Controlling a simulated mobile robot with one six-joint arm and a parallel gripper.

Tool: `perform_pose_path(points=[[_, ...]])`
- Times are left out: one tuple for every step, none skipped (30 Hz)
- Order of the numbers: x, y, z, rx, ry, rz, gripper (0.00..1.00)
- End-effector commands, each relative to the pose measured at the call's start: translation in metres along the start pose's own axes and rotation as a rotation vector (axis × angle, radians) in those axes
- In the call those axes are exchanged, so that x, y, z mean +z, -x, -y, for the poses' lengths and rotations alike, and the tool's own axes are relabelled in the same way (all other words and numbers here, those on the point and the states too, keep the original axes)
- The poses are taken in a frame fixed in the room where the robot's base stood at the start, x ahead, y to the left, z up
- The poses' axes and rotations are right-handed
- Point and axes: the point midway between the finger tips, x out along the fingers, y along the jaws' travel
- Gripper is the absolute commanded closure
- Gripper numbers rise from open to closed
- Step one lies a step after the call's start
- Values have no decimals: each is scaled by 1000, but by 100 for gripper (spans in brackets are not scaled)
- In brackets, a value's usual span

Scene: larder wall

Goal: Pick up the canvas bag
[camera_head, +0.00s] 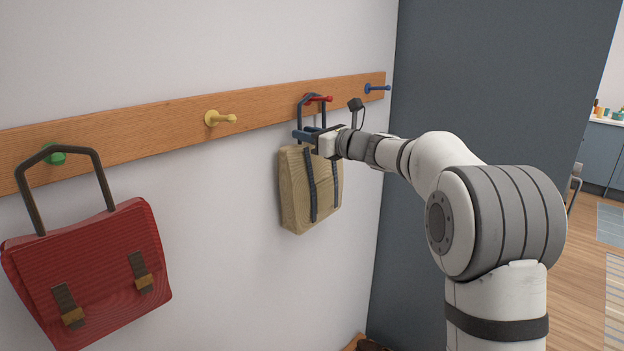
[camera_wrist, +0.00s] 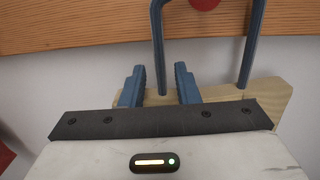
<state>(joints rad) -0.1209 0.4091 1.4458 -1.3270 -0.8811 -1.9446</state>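The beige canvas bag (camera_head: 294,190) hangs by its dark blue handle from the red peg (camera_head: 320,98) on the wooden rail. Two dark straps run down its front. My gripper (camera_head: 304,135) is at the handle, just above the bag's top. In the wrist view my gripper (camera_wrist: 160,88) is open, with a blue finger on either side of the handle's left strand (camera_wrist: 158,45) and gaps beside it. The bag's top (camera_wrist: 268,94) lies behind the fingers. The handle's right strand is outside the fingers.
A red satchel (camera_head: 90,265) hangs from the green peg (camera_head: 56,154) at the left. The yellow peg (camera_head: 220,118) and blue peg (camera_head: 376,88) are empty. A dark grey wall (camera_head: 480,80) stands close on the right.

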Motion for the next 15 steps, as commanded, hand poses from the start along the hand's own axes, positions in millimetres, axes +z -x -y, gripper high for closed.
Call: perform_pose_path(points=[[4, -8, 0, 2, -2, -2, 71], [4, -13, 0, 2, -1, -2, 71], [3, -18, 0, 1, -1, -2, 71], [3, -21, 0, 1, -1, -1, 71], [2, -23, 0, 1, -1, -1, 71], [2, -25, 0, 0, -1, 0, 71], [1, -26, 0, 0, -2, 0, 71], [1, -27, 0, 0, -2, -1, 71], [0, -28, 0, -1, -2, 0, 71], [0, -28, 0, -1, -2, 0, 71], [0, -27, 0, -1, -1, 0, 71], [0, -27, 0, -1, -1, 0, 71], [0, -27, 0, -1, -1, 0, 71], [0, -27, 0, -1, -1, 0, 72], [0, -27, 0, -1, -1, 0, 76]])
